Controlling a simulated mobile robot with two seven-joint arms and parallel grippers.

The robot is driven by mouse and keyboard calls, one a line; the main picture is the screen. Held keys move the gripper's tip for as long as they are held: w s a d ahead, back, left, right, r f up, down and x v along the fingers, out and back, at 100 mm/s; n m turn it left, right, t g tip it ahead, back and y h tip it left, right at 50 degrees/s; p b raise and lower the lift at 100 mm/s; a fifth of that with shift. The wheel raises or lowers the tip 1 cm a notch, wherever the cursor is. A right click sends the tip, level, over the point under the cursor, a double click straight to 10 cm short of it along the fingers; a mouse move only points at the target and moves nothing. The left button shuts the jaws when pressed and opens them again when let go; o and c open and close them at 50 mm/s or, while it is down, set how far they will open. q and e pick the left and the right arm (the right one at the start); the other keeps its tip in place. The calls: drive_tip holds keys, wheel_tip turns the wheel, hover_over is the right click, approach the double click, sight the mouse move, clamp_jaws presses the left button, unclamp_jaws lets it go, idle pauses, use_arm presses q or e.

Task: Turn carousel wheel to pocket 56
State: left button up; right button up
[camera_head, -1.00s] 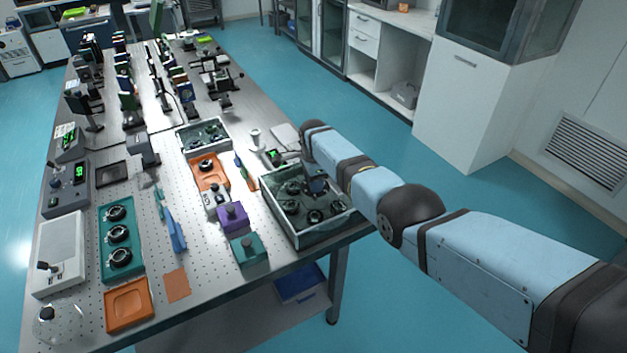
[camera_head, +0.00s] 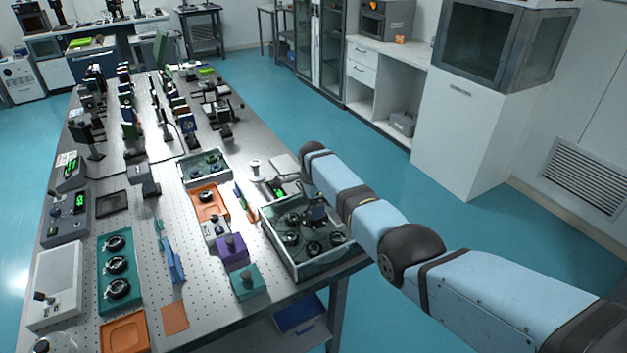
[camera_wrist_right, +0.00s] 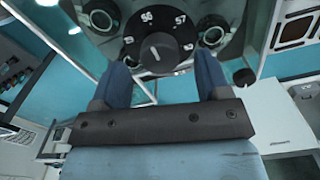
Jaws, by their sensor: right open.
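The carousel wheel (camera_wrist_right: 160,45) is a dark round knob with a white pointer mark, in the right wrist view at top centre. White numbers, among them 56 and 57, show around its upper side; other marks are hard to read. My right gripper (camera_wrist_right: 163,68) is open, its two blue fingers either side of the knob's lower part in the picture. I cannot tell whether they touch it. In the head view, this gripper (camera_head: 316,213) is small and dark over the grey carousel box (camera_head: 300,270), where several black ring mounts sit. My left gripper is not in view.
A purple block (camera_head: 232,250) and a teal block (camera_head: 246,283) stand left of the box. An orange tray (camera_head: 125,333) and a teal tray (camera_head: 104,270) lie further left. The box is near the right table edge, with open floor beyond.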

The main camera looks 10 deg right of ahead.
wheel_tip(320, 180, up, 11)
drive_tip(key=shift+f, duration=0.15)
idle(0.4)
